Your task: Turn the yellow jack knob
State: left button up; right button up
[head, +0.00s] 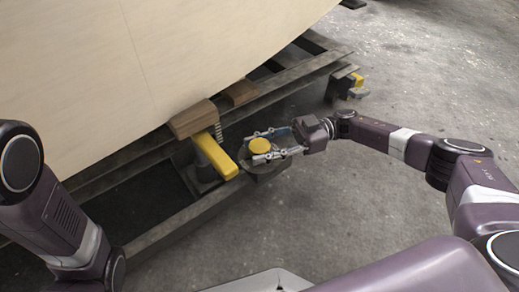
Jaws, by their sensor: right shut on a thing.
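The yellow jack knob (260,146) is a small round yellow cap over a dark round base, beside the yellow arm of the jack (223,161). My right gripper (262,145) reaches in from the right, with its fingers on either side of the knob, shut on it. The left arm shows at the left edge, but the left gripper is out of the picture.
The pale plywood hull (150,60) rests above wooden blocks (193,118) on a grey metal frame (180,218). Another yellow jack part (356,81) sits at the frame's far end. The concrete floor (420,70) is open to the right.

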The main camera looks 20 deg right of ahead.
aim_at(259, 145)
jog(key=shift+n+g+h, duration=0.3)
jog(key=shift+n+g, duration=0.9)
jog(key=shift+g, duration=0.5)
jog(key=shift+r+n+g+h, duration=0.1)
jog(key=shift+n+g+h, duration=0.2)
jog(key=shift+n+g, duration=0.55)
jog(key=o, duration=1.2)
jog(key=shift+r, duration=0.1)
notch_tip(259, 145, up, 10)
jog(key=shift+f, duration=0.1)
